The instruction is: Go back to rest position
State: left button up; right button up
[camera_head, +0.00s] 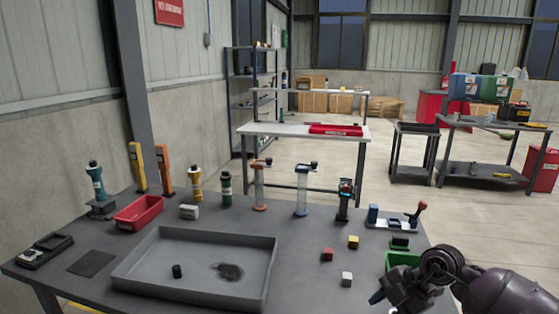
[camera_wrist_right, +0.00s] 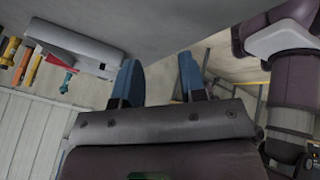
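My right arm shows at the lower right of the head view, with its gripper (camera_head: 378,297) over the front right edge of the grey table (camera_head: 330,290). In the right wrist view the right gripper (camera_wrist_right: 160,78) has its two blue fingers apart, with nothing between them. My left gripper is in neither view.
A grey tray (camera_head: 127,277) holds a black cylinder (camera_head: 177,271) and a dark heap (camera_head: 228,271). Red (camera_head: 327,255), yellow (camera_head: 353,242) and white (camera_head: 347,279) cubes lie right of it. A green bin (camera_head: 401,260) is beside my right arm. Bottles and dispensers line the back.

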jog(key=s+a+r+m+t+y, duration=0.3)
jog(key=s+a+r+t+y, duration=0.25)
jog(key=a+t+y, duration=0.35)
jog(key=s+d+f+m+t+h, duration=0.2)
jog(key=s+d+f+m+h, duration=0.15)
jog(key=d+m+h, duration=0.5)
jog(key=s+d+f+m+t+h, duration=0.2)
jog(key=s+d+m+h, duration=0.3)
jog(key=m+h, duration=0.5)
jog(key=s+f+m+g+y, duration=0.1)
jog(key=s+f+g, duration=0.45)
jog(key=s, duration=0.45)
jog(key=s+f+m+g+y, duration=0.1)
jog(key=s+f+g, duration=0.3)
jog(key=s+g, duration=0.5)
jog(key=w+f+n+t+y, duration=0.1)
jog(key=w+f+t, duration=0.5)
jog(key=t, duration=0.5)
jog(key=shift+w+f, duration=0.25)
jog(key=shift+f, duration=0.9)
